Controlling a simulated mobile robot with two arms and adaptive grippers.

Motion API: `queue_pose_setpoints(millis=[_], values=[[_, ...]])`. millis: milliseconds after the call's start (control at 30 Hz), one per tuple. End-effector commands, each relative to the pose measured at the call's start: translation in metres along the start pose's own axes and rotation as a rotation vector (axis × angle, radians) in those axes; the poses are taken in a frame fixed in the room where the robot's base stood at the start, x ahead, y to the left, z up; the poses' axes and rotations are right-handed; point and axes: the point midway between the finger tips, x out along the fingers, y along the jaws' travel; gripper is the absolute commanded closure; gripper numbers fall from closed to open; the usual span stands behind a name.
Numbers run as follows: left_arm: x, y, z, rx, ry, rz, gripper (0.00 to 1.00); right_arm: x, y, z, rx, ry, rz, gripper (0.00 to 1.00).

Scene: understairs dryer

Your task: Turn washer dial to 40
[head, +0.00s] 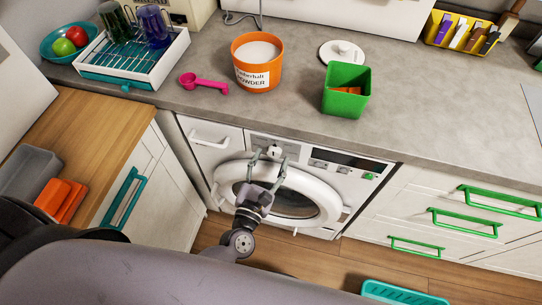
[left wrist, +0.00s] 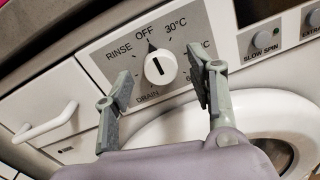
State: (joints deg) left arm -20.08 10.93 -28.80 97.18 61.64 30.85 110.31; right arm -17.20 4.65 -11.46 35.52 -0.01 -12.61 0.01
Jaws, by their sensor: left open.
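The white washer dial (head: 274,152) is on the front panel of the washing machine (head: 345,187) under the counter. In the left wrist view the round dial (left wrist: 159,68) has a dark line on its face, and a black mark at its rim points up toward OFF. RINSE, 30°C and DRAIN are readable around it; another °C label is partly hidden by a finger. My left gripper (head: 267,162) is open, with one finger on each side of the dial. Gaps show between the fingers and the dial. My right gripper is not in view.
A SLOW SPIN button (left wrist: 264,40) lies right of the dial, and a white drawer handle (left wrist: 45,122) lies left. The round washer door (head: 318,194) is shut below. An orange powder tub (head: 258,76) and green bin (head: 345,100) stand on the counter above.

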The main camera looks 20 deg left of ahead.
Motion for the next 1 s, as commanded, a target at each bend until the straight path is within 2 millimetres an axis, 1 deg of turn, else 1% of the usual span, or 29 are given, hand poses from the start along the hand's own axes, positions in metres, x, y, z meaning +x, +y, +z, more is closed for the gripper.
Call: queue_pose_setpoints(millis=[33, 133, 433, 1000], values=[[0.0048, 0.0000, 0.0011, -0.001, -0.001, 0.000, 0.48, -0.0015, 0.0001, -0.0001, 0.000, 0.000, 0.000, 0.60], [0.0095, -0.0003, 0.0003, -0.001, 0.001, 0.000, 0.48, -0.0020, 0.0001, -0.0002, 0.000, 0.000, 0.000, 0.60], [0.0109, -0.0004, -0.0002, -0.001, 0.001, 0.000, 0.49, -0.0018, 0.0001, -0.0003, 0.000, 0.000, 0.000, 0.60], [0.0106, -0.0003, -0.0001, -0.001, 0.000, -0.001, 0.87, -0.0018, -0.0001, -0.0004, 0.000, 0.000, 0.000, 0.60]])
